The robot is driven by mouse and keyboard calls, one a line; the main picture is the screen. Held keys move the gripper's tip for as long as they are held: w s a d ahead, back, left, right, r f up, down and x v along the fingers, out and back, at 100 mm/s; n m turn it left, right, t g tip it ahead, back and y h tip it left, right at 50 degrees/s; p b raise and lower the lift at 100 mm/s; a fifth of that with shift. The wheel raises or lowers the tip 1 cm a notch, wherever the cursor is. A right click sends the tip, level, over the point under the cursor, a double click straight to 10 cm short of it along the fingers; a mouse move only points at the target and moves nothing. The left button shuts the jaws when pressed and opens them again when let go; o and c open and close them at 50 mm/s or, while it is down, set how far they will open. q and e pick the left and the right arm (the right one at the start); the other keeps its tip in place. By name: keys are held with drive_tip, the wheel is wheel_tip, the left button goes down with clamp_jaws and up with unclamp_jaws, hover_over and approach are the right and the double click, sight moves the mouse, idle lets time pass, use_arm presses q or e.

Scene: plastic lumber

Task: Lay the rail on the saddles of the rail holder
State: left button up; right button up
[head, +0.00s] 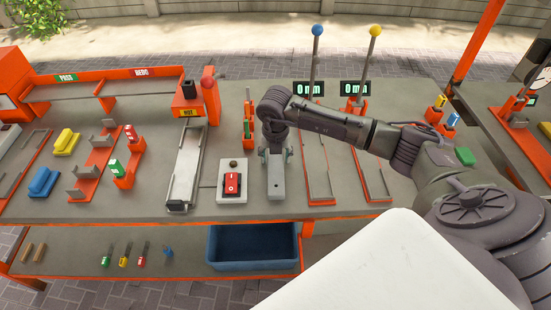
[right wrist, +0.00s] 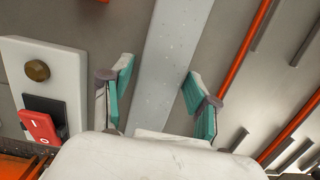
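A grey rail (head: 277,188) lies on the bench right of the switch box, its near end showing in the head view. In the right wrist view, the rail (right wrist: 172,60) runs lengthwise between the teal-padded fingers of my right gripper (right wrist: 160,92). The right gripper (head: 276,156) is open, pointing down over the rail, with a finger on each side and gaps to it. The far part of the rail is hidden by my arm in the head view. An orange holder (head: 92,170) with grey U-shaped saddles, which looks like the rail holder, stands empty at the left. My left gripper is out of view.
A white switch box (head: 233,194) with a red rocker stands close left of the rail. Left of it is a metal channel (head: 184,178) below a HOT sign. Orange-edged gauges (head: 319,175) lie to the right. Yellow (head: 67,141) and blue (head: 44,182) pieces lie far left.

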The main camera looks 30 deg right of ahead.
clamp_jaws()
drive_tip(key=shift+r, duration=0.1)
